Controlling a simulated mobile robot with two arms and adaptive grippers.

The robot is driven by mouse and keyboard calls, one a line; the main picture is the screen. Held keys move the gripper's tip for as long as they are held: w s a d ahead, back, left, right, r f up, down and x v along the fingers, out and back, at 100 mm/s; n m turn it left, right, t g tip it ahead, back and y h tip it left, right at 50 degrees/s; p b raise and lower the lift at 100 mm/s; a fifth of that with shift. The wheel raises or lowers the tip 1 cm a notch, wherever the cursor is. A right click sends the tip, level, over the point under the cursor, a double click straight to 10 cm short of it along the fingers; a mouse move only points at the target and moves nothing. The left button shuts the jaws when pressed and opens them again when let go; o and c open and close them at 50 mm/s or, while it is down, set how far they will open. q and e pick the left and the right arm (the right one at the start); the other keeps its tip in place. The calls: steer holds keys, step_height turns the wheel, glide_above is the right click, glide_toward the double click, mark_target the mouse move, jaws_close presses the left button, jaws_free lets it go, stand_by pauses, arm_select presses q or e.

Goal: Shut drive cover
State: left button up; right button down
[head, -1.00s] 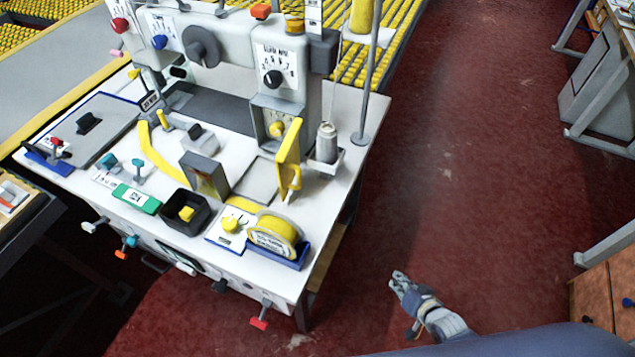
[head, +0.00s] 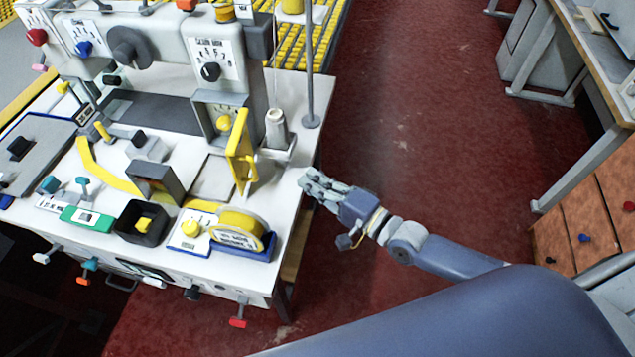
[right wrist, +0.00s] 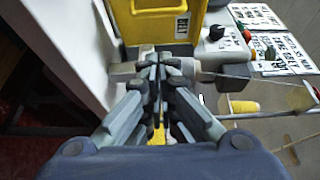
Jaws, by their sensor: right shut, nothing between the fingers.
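A yellow panel with a handle, which looks like the drive cover (head: 240,150), stands open and upright on the white machine table (head: 290,205). A flat grey rectangular area (head: 213,179) lies just left of it. My right gripper (head: 306,182) is to the right of the cover, at the table's right edge, apart from it. It is shut and empty. In the right wrist view, the shut fingers (right wrist: 158,68) point toward a yellow labelled panel (right wrist: 165,28), which seems to be the cover. My left gripper is not in view.
A thread cone (head: 276,130) on a small stand and a thin metal pole (head: 310,70) stand behind the gripper. A yellow tape roll (head: 240,230) in a blue holder sits in front of the cover. Red floor (head: 420,120) is clear to the right.

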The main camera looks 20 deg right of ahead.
arm_select(q)
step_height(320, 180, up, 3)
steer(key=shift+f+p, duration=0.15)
steer(key=shift+p, duration=1.1)
arm_select(e)
steer(key=w+a, duration=0.5)
steer(key=a, duration=0.2)
steer(key=shift+w+a, duration=0.2)
steer(key=shift+w, duration=0.2)
steer(key=shift+f, duration=0.1)
